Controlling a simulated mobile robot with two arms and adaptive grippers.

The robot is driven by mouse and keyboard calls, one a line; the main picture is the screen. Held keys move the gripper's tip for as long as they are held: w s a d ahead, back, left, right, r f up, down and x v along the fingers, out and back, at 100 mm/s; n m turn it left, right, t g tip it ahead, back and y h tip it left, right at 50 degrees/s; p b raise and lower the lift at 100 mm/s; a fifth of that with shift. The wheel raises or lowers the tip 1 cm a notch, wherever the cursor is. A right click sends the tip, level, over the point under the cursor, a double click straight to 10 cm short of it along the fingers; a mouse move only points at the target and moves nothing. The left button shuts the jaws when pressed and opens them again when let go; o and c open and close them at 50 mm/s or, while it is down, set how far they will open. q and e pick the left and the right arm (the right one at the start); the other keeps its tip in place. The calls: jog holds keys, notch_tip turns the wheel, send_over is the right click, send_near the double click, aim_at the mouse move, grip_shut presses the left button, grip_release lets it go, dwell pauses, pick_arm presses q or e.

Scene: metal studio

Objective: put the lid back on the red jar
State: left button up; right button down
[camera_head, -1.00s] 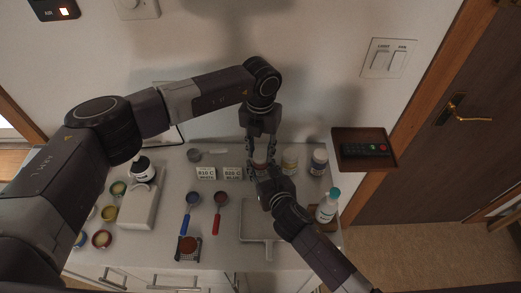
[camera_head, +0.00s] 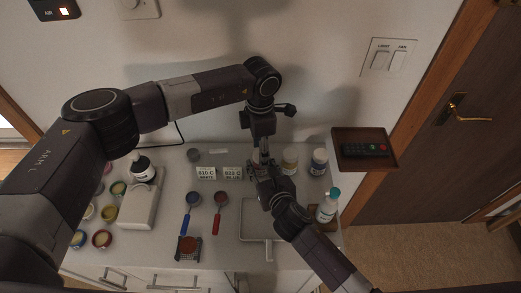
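A small jar with a reddish band (camera_head: 255,159) stands at the back of the counter, mostly hidden between my two grippers. I cannot make out whether a lid is on it or in a gripper. My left gripper (camera_head: 262,152) points down from above, right over the jar. My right gripper (camera_head: 259,173) reaches it from the front right, with its fingers around or beside the jar. The fingers of both are too small and overlapped to show what they hold.
A yellowish-labelled jar (camera_head: 290,161) and a dark-lidded jar (camera_head: 319,162) stand just right. A white bottle (camera_head: 328,205), blue scoop (camera_head: 190,207), red scoop (camera_head: 219,207), label cards (camera_head: 206,173) and a white tray (camera_head: 256,243) occupy the counter. Open paint pots (camera_head: 102,239) sit left.

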pick_arm(q)
notch_tip(320, 180, up, 12)
dwell(0.7)
pick_arm(e)
jog(key=c, duration=1.2)
grip_release()
jog(key=shift+v, duration=3.75)
